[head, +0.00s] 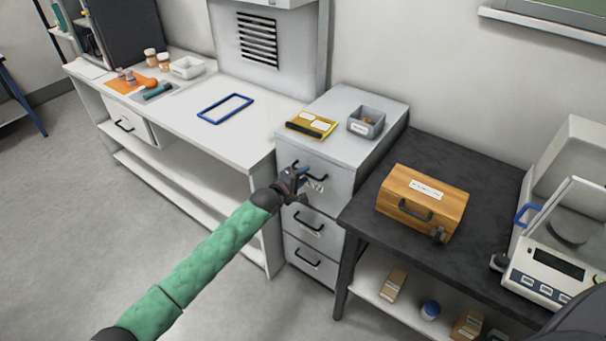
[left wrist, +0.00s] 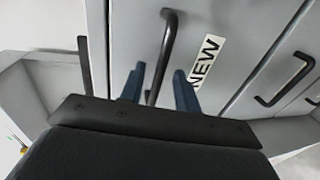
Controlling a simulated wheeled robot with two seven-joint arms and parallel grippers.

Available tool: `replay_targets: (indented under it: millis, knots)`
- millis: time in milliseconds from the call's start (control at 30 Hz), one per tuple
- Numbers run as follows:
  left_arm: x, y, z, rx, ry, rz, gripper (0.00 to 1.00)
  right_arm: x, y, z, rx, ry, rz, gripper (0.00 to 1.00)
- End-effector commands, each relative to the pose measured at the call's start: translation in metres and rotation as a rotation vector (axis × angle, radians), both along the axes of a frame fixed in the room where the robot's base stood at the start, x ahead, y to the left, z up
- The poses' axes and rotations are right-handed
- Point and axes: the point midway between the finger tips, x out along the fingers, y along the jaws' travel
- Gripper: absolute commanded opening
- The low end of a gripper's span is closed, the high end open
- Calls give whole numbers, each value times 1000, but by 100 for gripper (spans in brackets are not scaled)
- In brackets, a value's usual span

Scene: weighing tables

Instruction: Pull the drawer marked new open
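The grey drawer cabinet (head: 345,165) stands between the white bench and the dark table. Its top drawer (head: 334,188) bears the label NEW (left wrist: 206,62) beside a dark bar handle (left wrist: 167,50). The top drawer looks closed. My left gripper (head: 302,178) is at the front of this drawer. In the left wrist view its two blue fingers (left wrist: 158,88) are apart, one on each side of the handle's near end. I cannot tell whether either finger touches the handle. My right gripper is not in view.
Two more drawers with handles (head: 308,224) are below. A yellow holder (head: 311,124) and a small grey bin (head: 366,122) stand on the cabinet. A wooden box (head: 422,203) and a balance (head: 550,270) stand on the dark table (head: 480,165). The floor (head: 230,310) before the cabinet is clear.

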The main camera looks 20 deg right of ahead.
Motion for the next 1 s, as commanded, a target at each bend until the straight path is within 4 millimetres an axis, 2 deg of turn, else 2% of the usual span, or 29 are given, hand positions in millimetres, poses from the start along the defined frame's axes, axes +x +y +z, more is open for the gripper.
replay_targets:
  millis: [300,467,767,900,967,1000]
  knots:
    - [2,-2,0,-1,-1,0,32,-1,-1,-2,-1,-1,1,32]
    - [2,-2,0,-1,-1,0,1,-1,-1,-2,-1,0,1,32]
    - [0,-1,-1,0,0,0,0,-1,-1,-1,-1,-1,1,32]
    - [-6,7,-1,0,3,0,0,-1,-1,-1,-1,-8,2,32]
    - [-11,13,0,0,1,0,0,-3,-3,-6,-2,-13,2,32]
    - [-15,18,0,0,2,0,0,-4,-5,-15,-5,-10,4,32]
